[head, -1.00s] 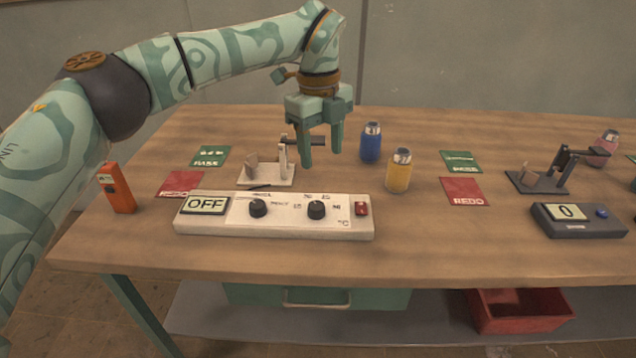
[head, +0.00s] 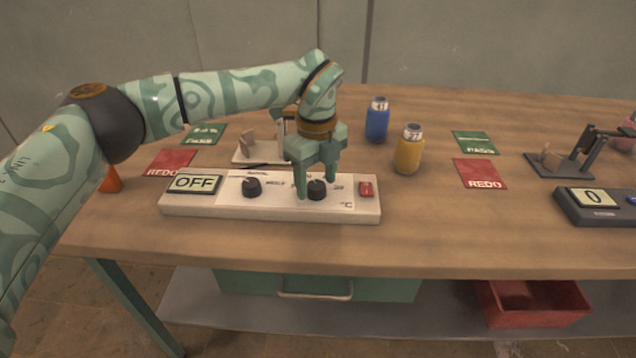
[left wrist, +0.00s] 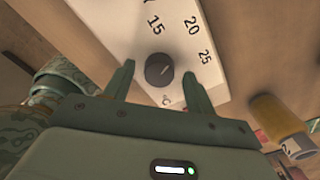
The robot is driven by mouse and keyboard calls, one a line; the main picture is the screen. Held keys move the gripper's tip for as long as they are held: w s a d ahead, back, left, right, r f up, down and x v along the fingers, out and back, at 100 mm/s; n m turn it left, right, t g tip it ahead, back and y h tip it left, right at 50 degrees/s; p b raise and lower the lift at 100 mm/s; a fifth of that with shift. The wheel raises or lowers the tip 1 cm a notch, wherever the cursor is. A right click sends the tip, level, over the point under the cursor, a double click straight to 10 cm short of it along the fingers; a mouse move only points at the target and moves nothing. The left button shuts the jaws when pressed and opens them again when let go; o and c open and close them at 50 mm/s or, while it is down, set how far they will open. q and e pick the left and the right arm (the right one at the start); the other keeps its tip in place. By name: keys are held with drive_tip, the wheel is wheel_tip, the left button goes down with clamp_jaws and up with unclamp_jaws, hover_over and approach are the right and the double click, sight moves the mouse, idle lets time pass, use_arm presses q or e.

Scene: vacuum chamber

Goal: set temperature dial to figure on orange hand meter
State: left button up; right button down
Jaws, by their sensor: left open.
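The white control box (head: 300,208) has a display reading OFF, a left black dial (head: 252,187) and a right black dial (head: 317,189) beside the °C mark. In the left wrist view this right dial (left wrist: 159,70) has printed 15, 20 and 25 around it. My left gripper (head: 314,192) is open, pointing down over the right dial, with one finger on each side of it; I cannot tell whether they touch it. The orange hand meter (head: 111,181) is mostly hidden behind my left arm, its readout not visible. My right gripper is not in view.
A red switch (head: 366,189) is at the box's right end. A pale clamp stand (head: 250,150) is just behind the box. Blue (head: 377,122) and yellow (head: 408,152) bottles stand behind right. A dark meter (head: 598,207) reads 0. The table between is clear.

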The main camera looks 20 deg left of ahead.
use_arm(q)
drive_tip(key=shift+f, duration=0.25)
drive_tip(key=c, duration=1)
